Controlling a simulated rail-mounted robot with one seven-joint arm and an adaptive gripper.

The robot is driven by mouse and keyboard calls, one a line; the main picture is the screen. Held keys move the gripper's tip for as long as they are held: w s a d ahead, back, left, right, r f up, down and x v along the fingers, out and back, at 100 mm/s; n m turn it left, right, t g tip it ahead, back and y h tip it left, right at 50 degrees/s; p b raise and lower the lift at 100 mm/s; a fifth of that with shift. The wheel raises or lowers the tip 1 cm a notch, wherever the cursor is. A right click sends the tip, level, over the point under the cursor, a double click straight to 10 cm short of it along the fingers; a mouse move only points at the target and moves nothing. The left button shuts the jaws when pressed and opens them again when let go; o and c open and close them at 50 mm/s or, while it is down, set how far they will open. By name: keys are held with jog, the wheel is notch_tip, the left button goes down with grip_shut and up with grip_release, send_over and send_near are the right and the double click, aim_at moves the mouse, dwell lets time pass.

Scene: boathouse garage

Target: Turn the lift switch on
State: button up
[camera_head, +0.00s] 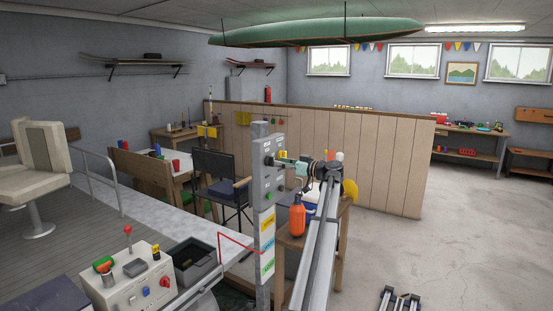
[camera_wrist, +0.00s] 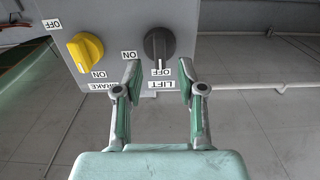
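The lift switch (camera_wrist: 159,46) is a black rotary knob on a grey panel (camera_wrist: 118,12), seen in the wrist view. Its labels look upside down: LIFT and OFF lie below it, ON to its upper left. In the head view my gripper (camera_head: 277,161) is close to the post-mounted control box (camera_head: 265,180), hiding the knob.
A yellow brake knob (camera_wrist: 86,51) sits left of the lift switch in the wrist view. In the head view, a wooden table (camera_head: 292,242) with an orange bottle (camera_head: 297,217) stands beside the post. A control console (camera_head: 130,288) is at the lower left. The right floor is mostly clear.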

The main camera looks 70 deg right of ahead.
aim_at(271, 161)
jog(key=shift+w+d+p, duration=0.15)
jog(key=shift+w+p, duration=0.05)
jog(key=shift+w, duration=0.6)
jog(key=shift+w+d+p, duration=0.15)
jog(key=shift+w+p, duration=0.05)
jog(key=shift+w, duration=0.55)
grip_shut()
jog(key=shift+f+m+b, duration=0.1)
jog(key=shift+m+b, duration=0.3)
jog(key=shift+b, duration=0.2)
jog(key=shift+d+m+b, duration=0.15)
jog(key=shift+m+b, duration=1.3)
jog(key=shift+m, duration=2.85)
jog(key=shift+d+m+b, duration=0.1)
jog(key=shift+m+b, duration=1.35)
jog(key=shift+m, duration=2.85)
